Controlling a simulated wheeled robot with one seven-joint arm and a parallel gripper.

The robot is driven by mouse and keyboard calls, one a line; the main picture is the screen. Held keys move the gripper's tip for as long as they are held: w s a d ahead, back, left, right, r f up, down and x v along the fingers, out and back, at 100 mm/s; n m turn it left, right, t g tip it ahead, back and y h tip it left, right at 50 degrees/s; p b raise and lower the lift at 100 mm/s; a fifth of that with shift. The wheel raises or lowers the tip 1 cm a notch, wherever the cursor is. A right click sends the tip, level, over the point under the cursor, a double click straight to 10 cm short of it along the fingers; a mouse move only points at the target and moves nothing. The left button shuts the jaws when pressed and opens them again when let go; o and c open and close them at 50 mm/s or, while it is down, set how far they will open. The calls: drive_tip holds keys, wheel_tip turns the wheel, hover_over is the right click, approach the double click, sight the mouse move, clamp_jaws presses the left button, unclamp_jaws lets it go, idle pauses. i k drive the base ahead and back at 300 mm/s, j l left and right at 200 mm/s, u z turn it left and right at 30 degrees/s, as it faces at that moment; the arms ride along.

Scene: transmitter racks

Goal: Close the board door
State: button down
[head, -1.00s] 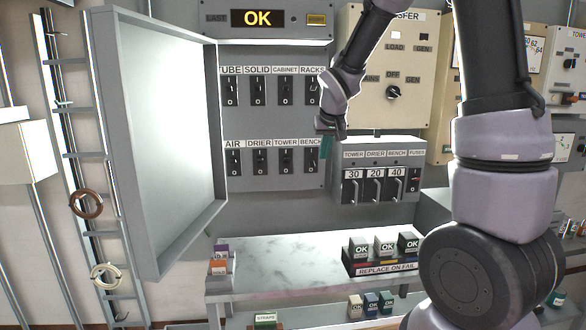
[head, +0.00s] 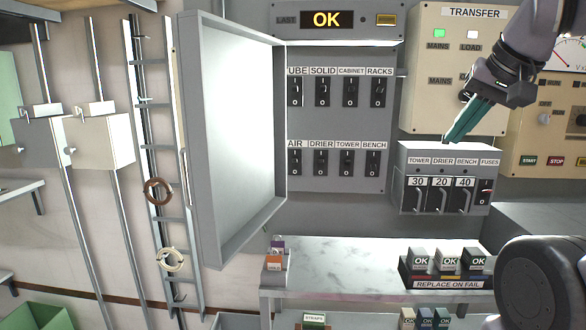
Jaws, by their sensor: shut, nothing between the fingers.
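The board door (head: 235,140) is a grey shallow panel with a raised rim. It stands swung open to the left of the switch board (head: 335,125), its inner face showing. The board carries two rows of black rocker switches under labels, and all of them are uncovered. My gripper (head: 449,140) has teal fingers, is shut and empty, and points down-left just above the fuse box (head: 445,178). It is well to the right of the door, and I cannot tell whether it touches the fuse box.
A marble-topped bench (head: 350,262) stands below the board, with a tray (head: 444,284) of small OK-marked boxes at its right. A ladder rack (head: 160,180) with hanging rings stands left of the door. The transfer panel (head: 425,55) is at the upper right.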

sight(232, 76)
drive_tip(key=j, duration=0.4)
drive_tip(key=k+j+z, duration=0.15)
drive_tip(key=j, duration=0.7)
drive_tip(key=k+j+z, duration=0.15)
drive_tip(key=j, duration=0.65)
drive_tip(key=k+j+z, duration=0.1)
drive_tip(key=j, duration=0.3)
drive_tip(key=k+j+z, duration=0.1)
drive_tip(key=j, duration=0.3)
drive_tip(key=k+j+u, duration=0.1)
drive_tip(key=j+u, duration=0.35)
drive_tip(key=l, duration=0.15)
